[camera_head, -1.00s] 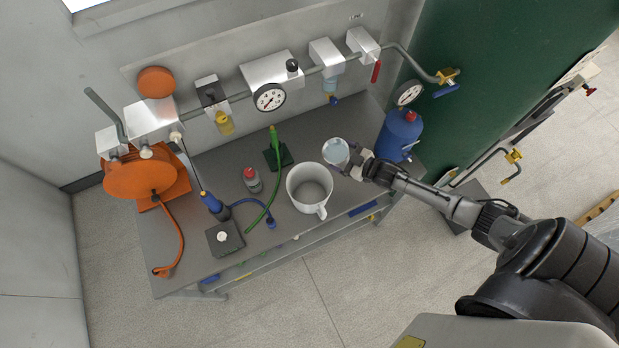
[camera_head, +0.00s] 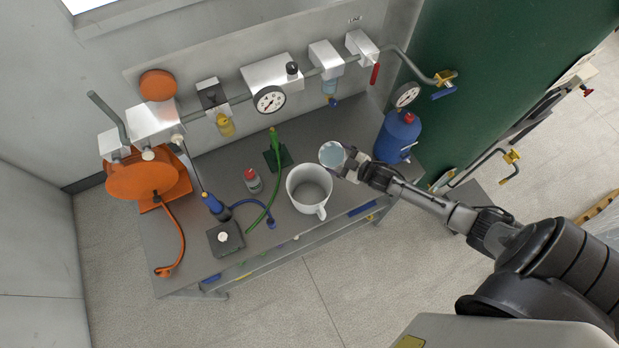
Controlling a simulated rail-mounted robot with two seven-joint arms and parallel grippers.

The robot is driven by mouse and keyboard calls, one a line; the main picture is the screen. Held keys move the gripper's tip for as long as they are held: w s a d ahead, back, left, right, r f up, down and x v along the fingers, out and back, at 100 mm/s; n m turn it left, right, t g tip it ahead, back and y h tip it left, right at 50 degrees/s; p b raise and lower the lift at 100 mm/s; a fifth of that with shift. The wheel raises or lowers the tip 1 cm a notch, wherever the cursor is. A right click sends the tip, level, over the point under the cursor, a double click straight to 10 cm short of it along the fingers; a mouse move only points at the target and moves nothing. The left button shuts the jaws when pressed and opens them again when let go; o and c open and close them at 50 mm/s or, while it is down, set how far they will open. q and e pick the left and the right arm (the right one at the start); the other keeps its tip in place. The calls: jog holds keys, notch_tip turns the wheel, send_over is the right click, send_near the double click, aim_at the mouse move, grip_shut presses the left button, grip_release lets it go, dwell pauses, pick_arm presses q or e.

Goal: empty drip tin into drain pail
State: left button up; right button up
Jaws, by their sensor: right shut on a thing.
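The drip tin (camera_head: 332,155) is a small round cup with pale bluish liquid showing inside. My right gripper (camera_head: 350,164) is shut on its right side and holds it above the bench, just up and right of the pail's rim. The tin looks near upright, perhaps slightly tilted. The drain pail (camera_head: 308,191) is a white, open-topped pail with a handle at its lower right, standing on the bench; its inside looks empty. The tin and pail appear close but apart. My left gripper is not in view.
The grey bench (camera_head: 345,112) also holds a blue tank (camera_head: 396,138) at right, a green hose (camera_head: 267,207), a red-capped bottle (camera_head: 253,181) and a black box (camera_head: 225,238). An orange reel (camera_head: 147,180) is at left. Pipes and a gauge (camera_head: 270,99) run along the wall behind.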

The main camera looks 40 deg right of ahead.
aim_at(338, 166)
jog(key=shift+a+r, duration=0.15)
jog(key=shift+r, duration=0.05)
jog(key=shift+a+f+n, duration=0.2)
jog(key=shift+a+n, duration=0.2)
jog(key=shift+n, duration=0.1)
jog(key=shift+a+f+n+h, duration=0.15)
jog(key=shift+a+n+h, duration=0.2)
jog(key=shift+h, duration=0.15)
dwell(0.3)
jog(key=shift+a+r, duration=0.15)
jog(key=shift+r, duration=0.05)
dwell(0.5)
jog(key=shift+a+r+n+h+p, duration=0.15)
jog(key=shift+n+h+p, duration=0.15)
jog(key=shift+n, duration=0.15)
jog(key=shift+r, duration=0.2)
dwell(0.6)
jog(key=shift+a+r+n+h, duration=0.1)
jog(key=shift+r+n+h, duration=0.1)
jog(key=shift+n+h, duration=0.25)
dwell(0.3)
jog(key=shift+r+n, duration=0.1)
jog(key=shift+n, duration=0.15)
jog(key=shift+a, duration=0.1)
dwell(0.5)
